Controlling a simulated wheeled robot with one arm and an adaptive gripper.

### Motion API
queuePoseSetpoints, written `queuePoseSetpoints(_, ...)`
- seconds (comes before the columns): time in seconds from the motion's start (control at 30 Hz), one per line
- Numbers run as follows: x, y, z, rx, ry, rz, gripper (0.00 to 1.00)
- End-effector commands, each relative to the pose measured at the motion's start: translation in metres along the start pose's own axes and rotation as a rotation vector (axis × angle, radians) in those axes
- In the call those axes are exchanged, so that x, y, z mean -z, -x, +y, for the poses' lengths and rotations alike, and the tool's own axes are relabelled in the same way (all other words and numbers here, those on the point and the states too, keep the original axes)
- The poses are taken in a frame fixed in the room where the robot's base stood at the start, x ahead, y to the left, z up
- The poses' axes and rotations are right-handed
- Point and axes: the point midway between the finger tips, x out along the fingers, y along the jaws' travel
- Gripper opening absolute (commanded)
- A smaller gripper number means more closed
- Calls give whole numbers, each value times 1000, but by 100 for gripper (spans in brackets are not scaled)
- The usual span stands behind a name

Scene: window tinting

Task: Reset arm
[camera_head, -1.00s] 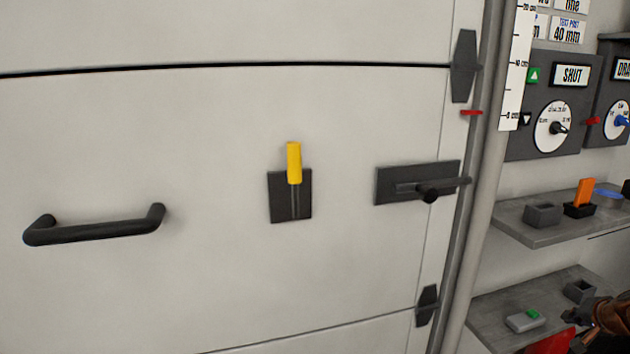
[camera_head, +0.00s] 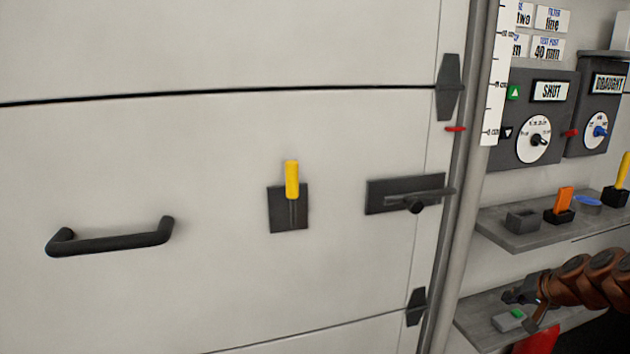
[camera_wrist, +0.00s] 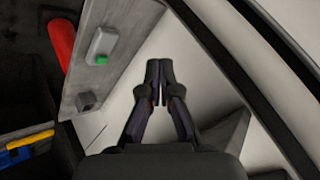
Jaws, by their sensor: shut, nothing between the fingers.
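My gripper (camera_head: 522,297) is at the lower right of the head view, at the end of my brown arm, in front of the lower shelf. In the wrist view my gripper (camera_wrist: 159,70) has its two fingertips together with nothing between them. Behind the fingers in that view is a pale surface.
A large pale door fills the left, with a black bar handle (camera_head: 110,240), a yellow-handled lever (camera_head: 292,180) and a dark latch (camera_head: 405,194). The lower shelf (camera_wrist: 122,22) carries a grey box with a green button (camera_wrist: 101,45). The upper shelf (camera_head: 500,228) holds an orange-handled item (camera_head: 565,200).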

Motion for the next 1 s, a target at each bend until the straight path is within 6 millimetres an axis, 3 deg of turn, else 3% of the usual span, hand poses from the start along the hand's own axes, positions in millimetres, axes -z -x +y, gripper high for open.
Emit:
queuePoseSetpoints(0.03, -4, 14, -30, 13, 34, -28, 0)
queuePoseSetpoints(0.2, -49, 56, -116, 44, 157, -161, 0)
queuePoseSetpoints(0.33, -92, 95, -170, 46, 256, -270, 0)
queuePoseSetpoints(0.5, -149, 151, -215, 13, 373, -403, 0)
queuePoseSetpoints(0.63, -190, 197, -233, -33, 449, -494, 0)
queuePoseSetpoints(0.77, -226, 244, -238, -97, 510, -580, 0)
queuePoseSetpoints(1.0, -280, 334, -224, -248, 584, -714, 0)
